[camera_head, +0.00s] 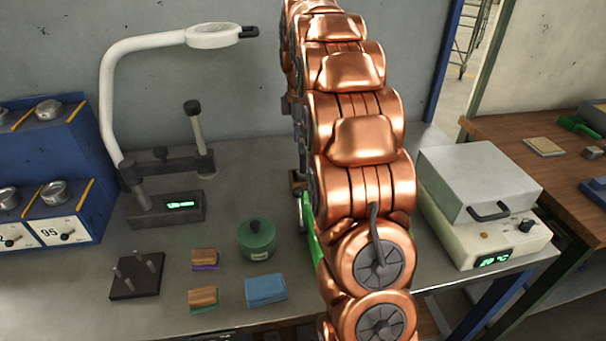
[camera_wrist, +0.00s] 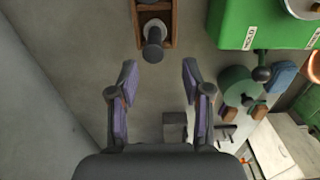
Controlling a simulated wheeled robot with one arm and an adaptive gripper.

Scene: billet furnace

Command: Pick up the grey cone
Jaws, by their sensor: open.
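In the wrist view, a dark grey tapered piece (camera_wrist: 154,42), which looks like the grey cone, stands in a brown wooden holder (camera_wrist: 168,13) near the top edge. My gripper (camera_wrist: 158,74) is open, with its two purple-padded fingers apart. Nothing is between the fingers. The grey piece is just beyond the fingertips, roughly in line with the gap. In the head view, my copper arm covers this part of the bench and hides the gripper and the cone.
A green box (camera_wrist: 234,22) with white labels stands right of the holder. A green lidded pot (camera_head: 257,240), blue sponge-like block (camera_head: 265,289), pegged dark plate (camera_head: 136,275) and lamp (camera_head: 140,42) are left of my arm. A hotplate device (camera_head: 490,235) is at right.

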